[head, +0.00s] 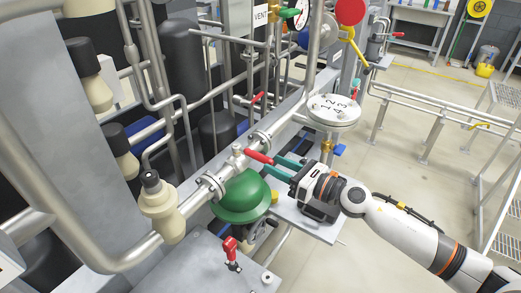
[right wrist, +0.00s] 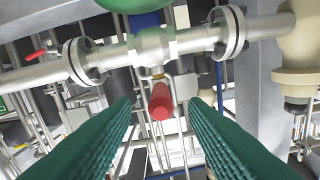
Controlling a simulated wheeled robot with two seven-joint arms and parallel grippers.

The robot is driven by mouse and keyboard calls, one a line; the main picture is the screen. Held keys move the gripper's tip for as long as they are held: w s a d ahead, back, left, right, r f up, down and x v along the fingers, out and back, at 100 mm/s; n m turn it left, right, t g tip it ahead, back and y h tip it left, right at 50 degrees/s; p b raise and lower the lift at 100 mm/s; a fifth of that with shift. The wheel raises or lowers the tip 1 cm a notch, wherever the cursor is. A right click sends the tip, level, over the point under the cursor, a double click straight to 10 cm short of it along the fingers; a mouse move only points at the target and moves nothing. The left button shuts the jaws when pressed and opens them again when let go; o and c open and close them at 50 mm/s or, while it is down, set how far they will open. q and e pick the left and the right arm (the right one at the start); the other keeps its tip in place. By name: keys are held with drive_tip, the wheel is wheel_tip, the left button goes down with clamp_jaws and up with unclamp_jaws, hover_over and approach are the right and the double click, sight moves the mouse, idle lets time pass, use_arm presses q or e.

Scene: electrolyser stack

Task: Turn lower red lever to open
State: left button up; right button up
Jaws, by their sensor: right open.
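A red lever (head: 260,157) sits on a valve in the silver flanged pipe, above a green dome. In the right wrist view the same lever (right wrist: 160,102) points toward the camera, its round red end in the gap between the fingers. My right gripper (head: 277,167) has teal fingers and is open, with its tips at the lever's free end. In the wrist view the ribbed fingers (right wrist: 161,112) stand left and right of the lever, with a gap on each side. My left gripper is not in view.
The green dome (head: 241,196) lies just below the lever. Another red lever (head: 257,97) is farther back, and a red handle (head: 230,246) stands on the grey surface in front. A white round cover (head: 333,109) is beyond my gripper. Open floor lies to the right.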

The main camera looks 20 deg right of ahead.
sight(260, 158)
drive_tip(key=p+x, duration=0.1)
drive_tip(key=x, duration=0.4)
drive_tip(key=shift+w+a+p, duration=0.25)
drive_tip(key=shift+p, duration=0.1)
clamp_jaws()
